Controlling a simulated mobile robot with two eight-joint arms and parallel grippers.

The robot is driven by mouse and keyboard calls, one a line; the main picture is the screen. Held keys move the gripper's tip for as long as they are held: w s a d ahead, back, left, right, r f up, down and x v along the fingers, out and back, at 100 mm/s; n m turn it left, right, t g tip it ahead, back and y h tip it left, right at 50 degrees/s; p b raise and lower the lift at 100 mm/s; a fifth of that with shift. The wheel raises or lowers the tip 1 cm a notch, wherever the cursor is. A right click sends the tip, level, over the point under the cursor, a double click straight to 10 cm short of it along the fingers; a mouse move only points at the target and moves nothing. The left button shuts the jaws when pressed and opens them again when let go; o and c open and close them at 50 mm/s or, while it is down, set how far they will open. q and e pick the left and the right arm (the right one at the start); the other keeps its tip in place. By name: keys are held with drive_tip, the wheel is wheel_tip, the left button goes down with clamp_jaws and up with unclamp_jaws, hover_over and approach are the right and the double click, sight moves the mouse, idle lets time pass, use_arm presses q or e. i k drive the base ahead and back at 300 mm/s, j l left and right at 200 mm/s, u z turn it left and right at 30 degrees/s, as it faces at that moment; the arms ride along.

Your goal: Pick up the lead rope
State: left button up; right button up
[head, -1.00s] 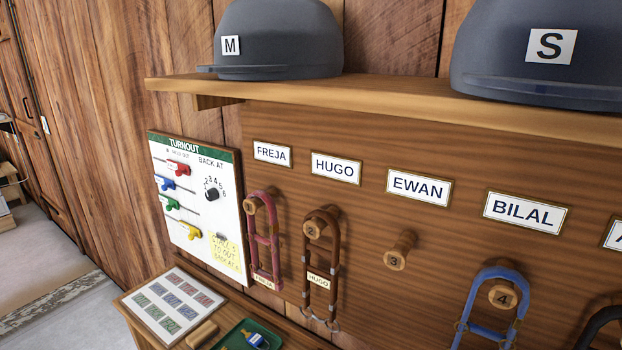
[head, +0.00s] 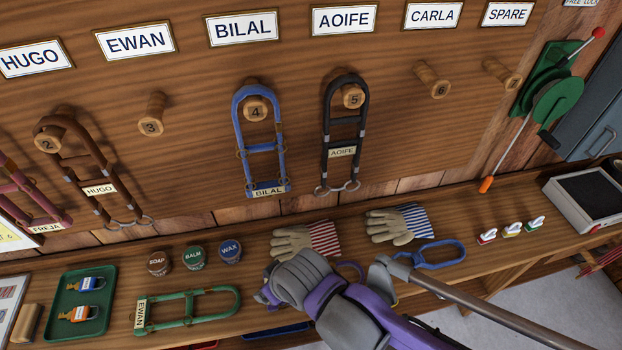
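I cannot pick out a lead rope for certain in the head view. A red striped item (head: 600,260), partly cut off at the right edge, is too small to identify. A purple and grey arm, which I take to be my right, comes in from the bottom right. Its gripper end (head: 268,294) is over the bench, right of the green halter tagged EWAN (head: 188,309). Its fingers are not clear enough to tell open from shut. My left gripper is not in view.
Halters hang on pegs, including the blue BILAL (head: 257,150) and black AOIFE (head: 344,140). The bench holds a green tray (head: 101,321) with padlocks, tins, striped gloves (head: 400,224) and a blue loop (head: 437,256). A long metal rod (head: 490,301) crosses the lower right.

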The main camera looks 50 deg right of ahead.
sight(417, 259)
drive_tip(key=z, duration=2.85)
drive_tip(key=i+l+u, duration=0.15)
drive_tip(key=l, duration=0.2)
drive_tip(key=i+l+u, duration=0.1)
drive_tip(key=i+l, duration=0.15)
drive_tip(key=i+l+u, duration=0.15)
drive_tip(key=l, duration=0.3)
drive_tip(key=i+l+u, duration=0.15)
drive_tip(key=l, duration=0.2)
drive_tip(key=i+l+u, duration=0.1)
drive_tip(key=l, duration=0.3)
